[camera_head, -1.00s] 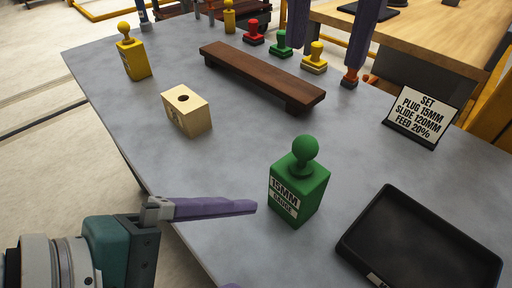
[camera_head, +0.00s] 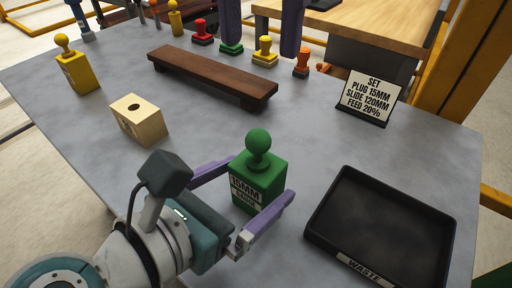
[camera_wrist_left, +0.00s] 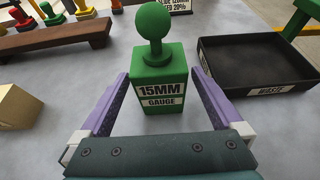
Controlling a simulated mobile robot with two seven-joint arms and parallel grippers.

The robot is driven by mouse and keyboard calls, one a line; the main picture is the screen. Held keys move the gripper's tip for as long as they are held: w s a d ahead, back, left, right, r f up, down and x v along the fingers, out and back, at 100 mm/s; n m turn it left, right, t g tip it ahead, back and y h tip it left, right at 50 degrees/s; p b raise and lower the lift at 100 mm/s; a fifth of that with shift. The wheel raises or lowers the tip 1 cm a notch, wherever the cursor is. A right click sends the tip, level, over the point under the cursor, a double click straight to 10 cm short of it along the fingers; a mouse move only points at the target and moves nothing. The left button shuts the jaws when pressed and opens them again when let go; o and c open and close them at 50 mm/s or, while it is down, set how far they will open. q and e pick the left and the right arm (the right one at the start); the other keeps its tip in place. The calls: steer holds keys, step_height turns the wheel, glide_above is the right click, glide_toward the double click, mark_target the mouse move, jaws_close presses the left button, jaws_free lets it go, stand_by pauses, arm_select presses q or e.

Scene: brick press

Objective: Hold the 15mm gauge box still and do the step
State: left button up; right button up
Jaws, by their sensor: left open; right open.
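The green gauge box (camera_head: 262,178) stands upright on the grey table, with a ball knob on top and a "15MM GAUGE" label. It also shows in the left wrist view (camera_wrist_left: 160,75). My left gripper (camera_head: 243,187) is open, with one purple finger on each side of the box. In the left wrist view a gap shows between the box and each finger (camera_wrist_left: 165,100). My right gripper (camera_head: 262,45) shows at the top edge as two purple fingers, apart and pointing down, near the stamps. What lies behind its fingers is partly hidden.
A black waste tray (camera_head: 318,238) lies right of the box. A sign (camera_head: 370,98) reads plug 15mm, slide 120mm, feed 20%. A wooden block with a hole (camera_head: 139,120), a yellow gauge (camera_head: 77,72), a dark wooden rack (camera_head: 210,75) and several coloured stamps (camera_head: 265,52) stand farther back.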

arm_select(q)
steer(key=shift+x, duration=1)
steer(key=c, duration=1.5)
